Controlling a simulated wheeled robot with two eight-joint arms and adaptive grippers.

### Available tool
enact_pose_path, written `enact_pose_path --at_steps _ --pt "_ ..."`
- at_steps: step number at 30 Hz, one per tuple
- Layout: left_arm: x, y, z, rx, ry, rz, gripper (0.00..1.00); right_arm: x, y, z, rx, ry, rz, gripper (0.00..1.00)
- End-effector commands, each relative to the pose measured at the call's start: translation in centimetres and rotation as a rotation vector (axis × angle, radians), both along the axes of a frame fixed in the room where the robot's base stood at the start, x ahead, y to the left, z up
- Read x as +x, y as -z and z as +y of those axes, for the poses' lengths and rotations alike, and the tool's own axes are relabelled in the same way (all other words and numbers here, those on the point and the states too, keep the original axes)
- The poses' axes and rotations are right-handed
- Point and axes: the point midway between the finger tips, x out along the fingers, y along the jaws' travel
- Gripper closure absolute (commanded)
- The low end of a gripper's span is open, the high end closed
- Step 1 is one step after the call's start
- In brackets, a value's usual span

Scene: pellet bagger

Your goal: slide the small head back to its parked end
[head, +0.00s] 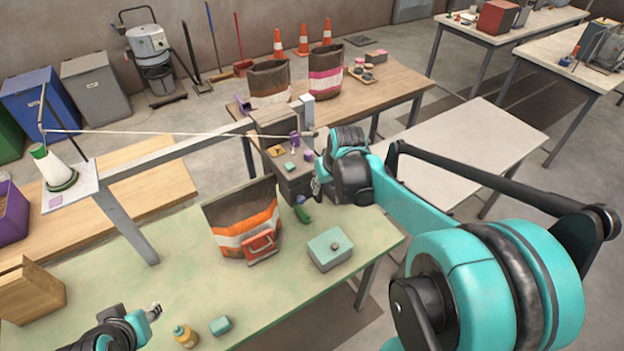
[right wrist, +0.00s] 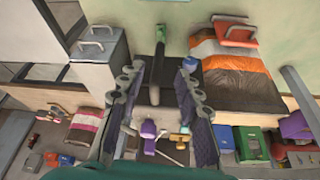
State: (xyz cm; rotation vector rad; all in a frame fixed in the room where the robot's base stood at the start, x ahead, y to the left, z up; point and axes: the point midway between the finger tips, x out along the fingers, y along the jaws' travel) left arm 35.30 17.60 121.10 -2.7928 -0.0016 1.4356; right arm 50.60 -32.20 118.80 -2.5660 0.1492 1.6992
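A dark machine body (head: 282,145) stands at the end of a long grey beam, behind the orange-striped bag (head: 246,222). A small purple part (head: 294,138) and a yellow plate (head: 277,151) sit on it; I cannot tell surely which part is the small head. My right gripper (head: 317,185) is just right of this machine. In the right wrist view its fingers (right wrist: 163,65) are spread, with a dark bar (right wrist: 157,62) ending in green showing between them, not visibly gripped. A purple knob (right wrist: 148,129) shows lower between the fingers. My left gripper (head: 153,312) is low at the left, away from the machine.
The grey beam (head: 170,153) and a taut thread (head: 190,132) from the cone (head: 52,167) cross to the machine. On the green bench stand a teal-lidded box (head: 330,248), a yellow bottle (head: 185,336) and a teal block (head: 220,325). The bench's middle left is clear.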

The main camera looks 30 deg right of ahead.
Motion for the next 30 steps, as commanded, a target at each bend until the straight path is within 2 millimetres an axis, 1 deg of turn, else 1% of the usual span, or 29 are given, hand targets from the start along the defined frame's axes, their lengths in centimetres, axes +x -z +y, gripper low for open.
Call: enact_pose_path --at_steps 1,5,13,18,22,29,30 --pt "0.0 -0.6 0.0 0.000 0.000 0.000 0.66 0.3 -0.3 -0.5 0.002 0.003 0.004 0.66" --pt "0.0 -0.5 0.0 0.000 0.000 0.000 0.66 0.8 0.6 -0.9 0.003 0.005 0.009 0.66" --pt "0.0 0.4 0.0 0.000 0.000 0.000 0.66 2.5 4.7 -1.0 0.003 0.002 0.009 0.66" --pt "0.0 0.7 0.0 0.000 0.000 0.000 0.66 3.3 6.6 -1.1 0.003 0.003 0.008 0.66" --pt "0.0 0.8 0.0 0.000 0.000 0.000 0.66 3.5 7.2 -1.1 0.002 0.004 0.008 0.66" --pt "0.0 0.7 0.0 0.000 0.000 0.000 0.66 3.5 7.2 -1.1 0.002 0.004 0.008 0.66" --pt "0.0 0.7 0.0 0.000 0.000 0.000 0.66 3.5 7.2 -1.1 0.002 0.004 0.008 0.71"
